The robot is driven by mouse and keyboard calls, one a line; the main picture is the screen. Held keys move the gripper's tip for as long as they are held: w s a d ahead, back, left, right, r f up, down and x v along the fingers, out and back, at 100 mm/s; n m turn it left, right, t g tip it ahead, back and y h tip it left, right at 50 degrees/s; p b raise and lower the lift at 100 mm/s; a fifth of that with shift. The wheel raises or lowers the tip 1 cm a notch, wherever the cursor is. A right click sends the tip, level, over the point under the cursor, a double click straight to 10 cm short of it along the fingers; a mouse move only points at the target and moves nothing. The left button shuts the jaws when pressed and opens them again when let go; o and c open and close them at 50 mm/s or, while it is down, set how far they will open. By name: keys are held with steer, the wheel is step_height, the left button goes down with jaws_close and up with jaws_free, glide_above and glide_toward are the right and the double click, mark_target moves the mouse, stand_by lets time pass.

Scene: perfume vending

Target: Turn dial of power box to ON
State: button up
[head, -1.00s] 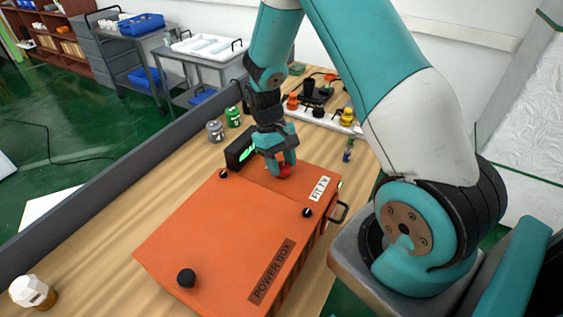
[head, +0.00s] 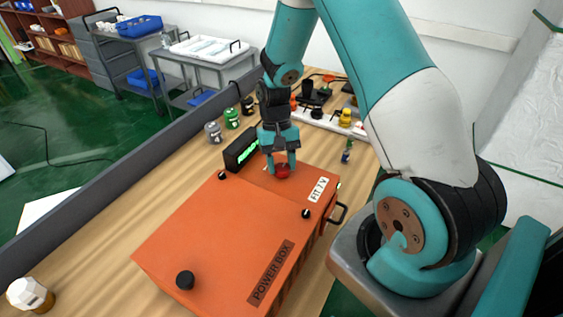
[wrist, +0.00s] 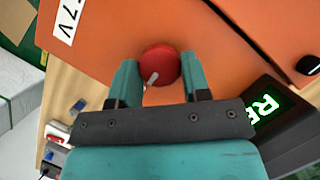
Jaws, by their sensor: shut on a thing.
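The orange power box (head: 222,235) lies on the wooden table with a "POWER BOX" label on its top. Its red dial (head: 283,171) is on the far part of the top, and my gripper (head: 281,166) points down at it with a finger on either side. In the wrist view the red dial (wrist: 159,65) is round with a pale pointer mark toward its lower left. The teal fingers of my gripper (wrist: 160,82) are around its near part. A black display (head: 240,149) with green lit text stands beside the box; its full text cannot be read.
Black knobs, one of them (head: 185,280), sit on the box top. A side handle (head: 338,213) sticks out at right. Small bottles (head: 213,132) stand behind the display. A white-capped bottle (head: 30,295) stands at front left. The table left of the box is clear.

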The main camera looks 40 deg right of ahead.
steer(key=shift+w, duration=0.1)
steer(key=o, duration=0.9)
steer(key=b+v, duration=0.3)
steer(key=v, duration=1.4)
steer(key=shift+r, duration=0.25)
steer(key=s+a+r+n+t+b, duration=0.25)
steer(key=s+a+n, duration=0.6)
steer(key=a, duration=0.75)
steer(key=s+a+n, duration=0.1)
steer(key=s+a, duration=0.1)
steer(key=s, duration=0.2)
steer(key=s+a+n+t+y, duration=0.1)
steer(key=s+a, duration=0.2)
steer(key=s, duration=0.2)
steer(key=s+a+n+y, duration=0.1)
steer(key=s+a, duration=0.1)
steer(key=s, duration=0.3)
steer(key=shift+s+a+n+t, duration=0.25)
steer(key=shift+a+n+t, duration=0.1)
